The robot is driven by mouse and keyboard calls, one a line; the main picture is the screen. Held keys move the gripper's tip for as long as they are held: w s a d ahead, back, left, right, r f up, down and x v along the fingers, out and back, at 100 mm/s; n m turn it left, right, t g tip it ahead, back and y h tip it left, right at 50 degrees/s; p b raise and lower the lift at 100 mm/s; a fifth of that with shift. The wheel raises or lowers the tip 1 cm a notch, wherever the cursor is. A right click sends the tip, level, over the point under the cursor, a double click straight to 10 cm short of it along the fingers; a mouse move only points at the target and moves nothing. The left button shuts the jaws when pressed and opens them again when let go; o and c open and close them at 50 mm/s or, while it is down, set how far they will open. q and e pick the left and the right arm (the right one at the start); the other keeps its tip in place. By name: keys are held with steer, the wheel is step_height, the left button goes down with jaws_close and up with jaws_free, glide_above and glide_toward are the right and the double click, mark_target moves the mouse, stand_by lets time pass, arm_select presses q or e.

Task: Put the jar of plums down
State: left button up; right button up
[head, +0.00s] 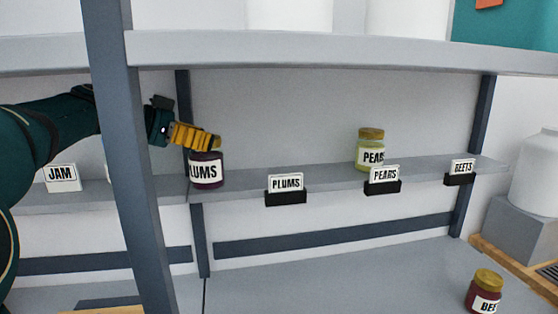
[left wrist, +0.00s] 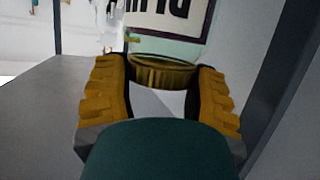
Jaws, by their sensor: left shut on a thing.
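In the left wrist view the gold lid (left wrist: 162,70) sits between the two fingers, with part of the label (left wrist: 172,18) beyond. The jar looks upright, its base close to the shelf surface; I cannot tell if they touch. The PLUMS sign (head: 286,184) stands on the shelf edge to its right. My right gripper is not in view.
A jar of pears (head: 370,149) stands behind the PEARS sign (head: 384,176). A beets jar (head: 485,291) is lower right. The shelf behind the PLUMS sign is clear.

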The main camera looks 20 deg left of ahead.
arm_select(q)
steer(key=w+d+p, duration=0.4)
steer(key=w+d, duration=0.4)
steer(key=w, duration=0.3)
steer(key=shift+w+r, duration=0.15)
steer(key=shift+w, duration=0.15)
steer(key=p+x, duration=0.3)
steer(key=shift+w+f+p, duration=0.2)
steer(key=shift+f+p, duration=0.1)
steer(key=shift+f, duration=0.05)
steer(key=o, duration=1.2)
steer(key=shift+d, duration=0.1)
steer(key=shift+o, duration=0.2)
